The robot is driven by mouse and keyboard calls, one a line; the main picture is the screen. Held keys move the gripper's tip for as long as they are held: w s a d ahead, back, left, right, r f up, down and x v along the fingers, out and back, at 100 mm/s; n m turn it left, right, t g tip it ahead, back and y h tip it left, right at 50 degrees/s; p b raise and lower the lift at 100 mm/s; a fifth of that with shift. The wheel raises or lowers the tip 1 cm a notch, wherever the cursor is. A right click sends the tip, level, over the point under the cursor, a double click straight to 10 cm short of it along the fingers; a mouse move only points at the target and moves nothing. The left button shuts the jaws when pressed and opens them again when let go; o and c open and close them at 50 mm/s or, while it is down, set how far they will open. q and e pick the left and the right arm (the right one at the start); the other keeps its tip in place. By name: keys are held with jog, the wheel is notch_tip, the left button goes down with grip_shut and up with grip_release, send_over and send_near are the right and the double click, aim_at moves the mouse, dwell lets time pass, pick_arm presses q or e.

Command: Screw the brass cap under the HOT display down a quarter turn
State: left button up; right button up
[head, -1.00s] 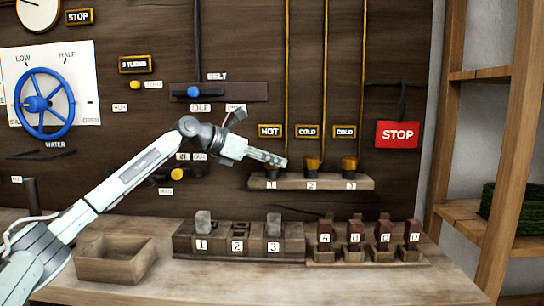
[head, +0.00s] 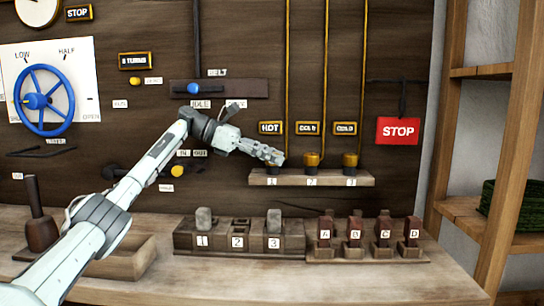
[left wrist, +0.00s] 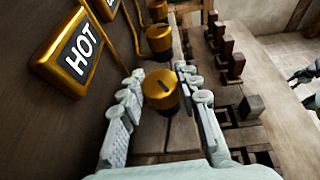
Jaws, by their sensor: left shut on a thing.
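The HOT display (head: 270,128) is on the wooden wall, and it shows large in the left wrist view (left wrist: 82,48). The brass cap (left wrist: 161,91) under it has a dark slot line on top. My left gripper (head: 274,158) is at this cap above shelf position 1 and mostly hides it in the head view. In the left wrist view the left gripper's fingers (left wrist: 160,82) are on both sides of the cap, shut on it. A pale part of my right arm or gripper (left wrist: 304,75) shows at the right edge there; its jaws are unclear.
Two more brass caps, the middle one (head: 312,160) and the right one (head: 350,160), stand close by under COLD displays. The small shelf (head: 262,182) carries them. Below are numbered blocks (head: 238,242) and lettered blocks (head: 355,240). A red STOP sign (head: 398,131) hangs right.

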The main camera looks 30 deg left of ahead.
pick_arm(q)
jog(key=shift+f, duration=0.1)
jog(key=o, duration=1.2)
jog(key=shift+c, duration=0.2)
jog(key=shift+a, duration=0.1)
jog(key=v, duration=1.2)
